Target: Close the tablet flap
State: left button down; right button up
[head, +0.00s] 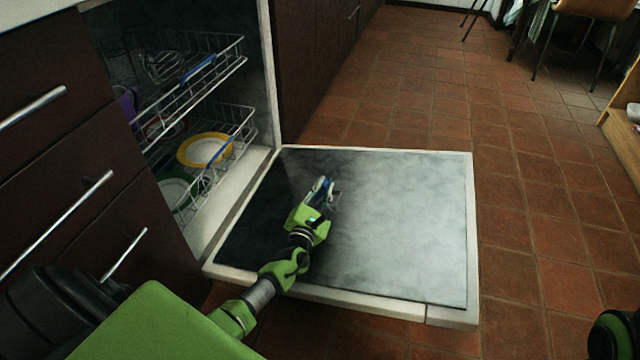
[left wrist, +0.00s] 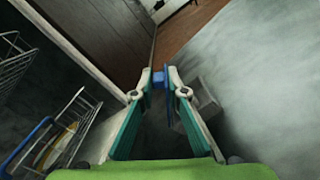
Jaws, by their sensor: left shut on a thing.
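The dishwasher door (head: 400,220) lies folded down flat, with its grey inner face up. I cannot tell whether this piece is the tablet flap itself. A small pale grey block, perhaps the tablet dispenser (left wrist: 207,92), shows just right of the fingers. The gripper hides much of that spot in the head view.
The open dishwasher holds an upper rack (head: 190,88) and a lower rack (head: 235,155) with a yellow-rimmed plate (head: 205,150). Dark drawers (head: 60,150) with bar handles stand at the left.

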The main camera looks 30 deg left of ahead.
pick_arm(q)
jog(key=shift+f+m, duration=0.1)
jog(key=shift+m, duration=0.4)
jog(key=c, duration=2.1)
grip_release()
jog(key=shift+d, duration=0.1)
jog(key=shift+s, duration=0.1)
jog(key=v, duration=1.2)
